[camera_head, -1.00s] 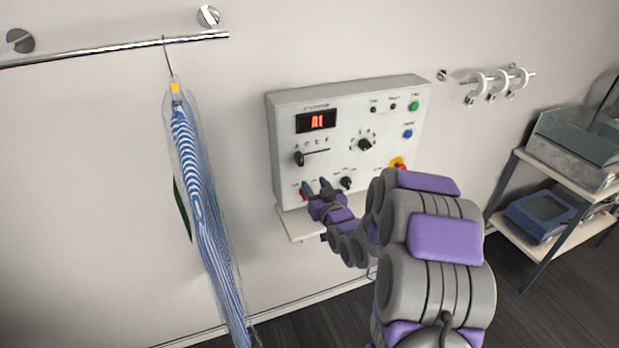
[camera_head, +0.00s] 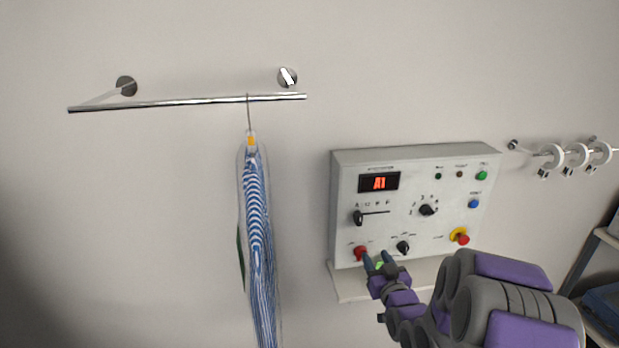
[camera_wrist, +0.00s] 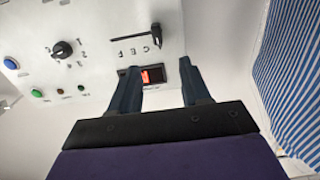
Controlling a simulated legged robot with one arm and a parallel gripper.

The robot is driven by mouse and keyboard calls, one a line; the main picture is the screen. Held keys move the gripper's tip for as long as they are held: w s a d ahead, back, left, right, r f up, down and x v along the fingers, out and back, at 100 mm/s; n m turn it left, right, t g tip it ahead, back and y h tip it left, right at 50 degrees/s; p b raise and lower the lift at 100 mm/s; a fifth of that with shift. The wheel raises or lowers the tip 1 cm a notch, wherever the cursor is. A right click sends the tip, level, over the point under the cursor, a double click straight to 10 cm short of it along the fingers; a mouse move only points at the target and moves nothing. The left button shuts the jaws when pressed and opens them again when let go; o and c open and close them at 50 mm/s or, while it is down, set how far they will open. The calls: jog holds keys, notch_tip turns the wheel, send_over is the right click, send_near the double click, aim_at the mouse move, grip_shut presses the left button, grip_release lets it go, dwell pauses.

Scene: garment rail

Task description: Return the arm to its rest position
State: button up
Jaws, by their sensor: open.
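My gripper (camera_head: 375,264) is in front of the lower left part of the control panel (camera_head: 345,205), near its red button (camera_head: 361,253) in the head view. In the wrist view my gripper (camera_wrist: 158,85) shows two dark fingers spread apart with nothing held between them. The panel's red display (camera_wrist: 152,76) shows behind the gap between the fingers. My purple and grey arm reaches in from the lower right of the head view. I cannot tell whether the fingertips touch the panel.
A striped garment in a clear cover (camera_head: 258,220) hangs from the metal rail (camera_head: 180,104), left of the panel. A small shelf (camera_head: 350,287) lies below the panel. White rings (camera_head: 576,155) sit on a wall bar at right. A rack (camera_head: 590,260) stands at the right edge.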

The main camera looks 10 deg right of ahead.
jog(key=s+a+g+b, duration=0.1)
jog(key=s+a+g, duration=0.3)
jog(key=s, duration=1.1)
jog(key=s+a+g+b, duration=0.1)
jog(key=s+a+g, duration=0.3)
jog(key=s+g, duration=0.5)
jog(key=s+a+g+b, duration=0.2)
jog(key=s+a+g, duration=0.2)
jog(key=s, duration=1.7)
jog(key=g, duration=0.2)
jog(key=shift+a+f+g+h, duration=0.15)
jog(key=shift+f+g+h, duration=0.15)
jog(key=shift+f, duration=0.1)
jog(key=shift+o, duration=0.3)
